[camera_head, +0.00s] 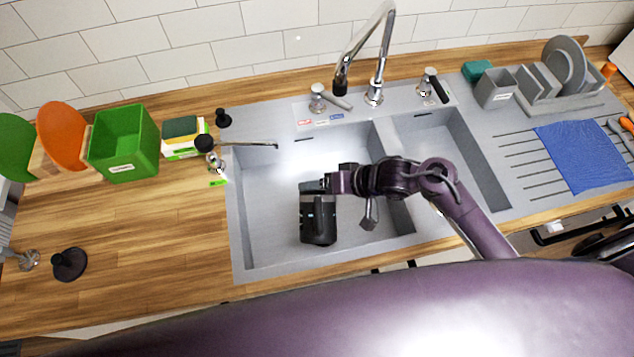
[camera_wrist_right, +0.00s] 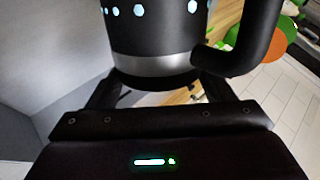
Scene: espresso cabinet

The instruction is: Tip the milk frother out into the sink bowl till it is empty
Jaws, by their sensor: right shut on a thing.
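The milk frother (camera_head: 318,222) is a dark, can-shaped jug with a silver band. My right gripper (camera_head: 325,187) is shut on it and holds it over the large left sink bowl (camera_head: 273,205). In the head view the frother looks tipped on its side, its body reaching toward the front of the bowl. In the right wrist view the frother (camera_wrist_right: 155,38) sits between the fingers, with its black curved handle (camera_wrist_right: 245,45) on the right. Its mouth and inside are hidden, and no liquid is visible. My left gripper is not in view.
A chrome tap (camera_head: 385,55) stands behind the bowls, and a thin side spout (camera_head: 250,144) reaches over the left bowl. A smaller bowl (camera_head: 455,150) lies to the right. A green bin (camera_head: 123,145) stands left, a blue cloth (camera_head: 587,155) lies right.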

